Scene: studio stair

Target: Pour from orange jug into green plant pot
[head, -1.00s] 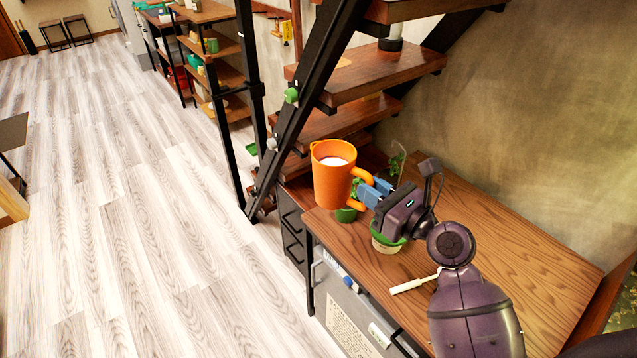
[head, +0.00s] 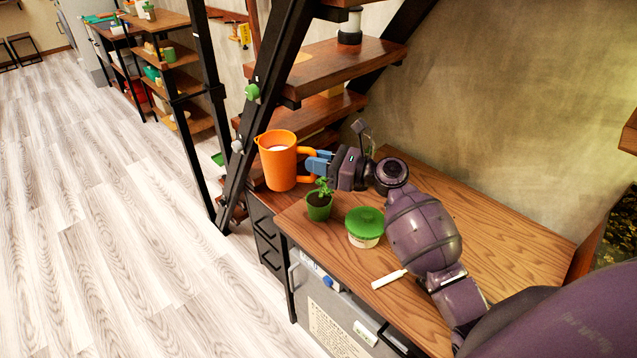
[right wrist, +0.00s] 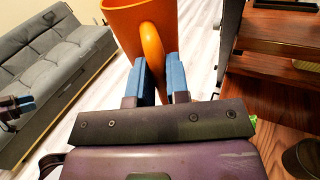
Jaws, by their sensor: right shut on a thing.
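The orange jug (head: 280,165) with white contents is held upright in the head view, left of my right gripper. My right gripper (head: 318,163) is shut on the jug's handle; its blue fingers also show around the handle in the right wrist view (right wrist: 158,80). The green plant pot (head: 319,207), with a small leafy plant, stands on the wooden cabinet top below and right of the jug. The jug is apart from the pot, up and to its left. My left gripper is not in view in the head view.
A tub with a green lid (head: 365,225) stands right of the pot on the cabinet top (head: 490,225). A white-handled item (head: 389,279) lies near the front edge. The stair's black stringer (head: 262,95) and wooden treads (head: 335,65) rise behind the jug.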

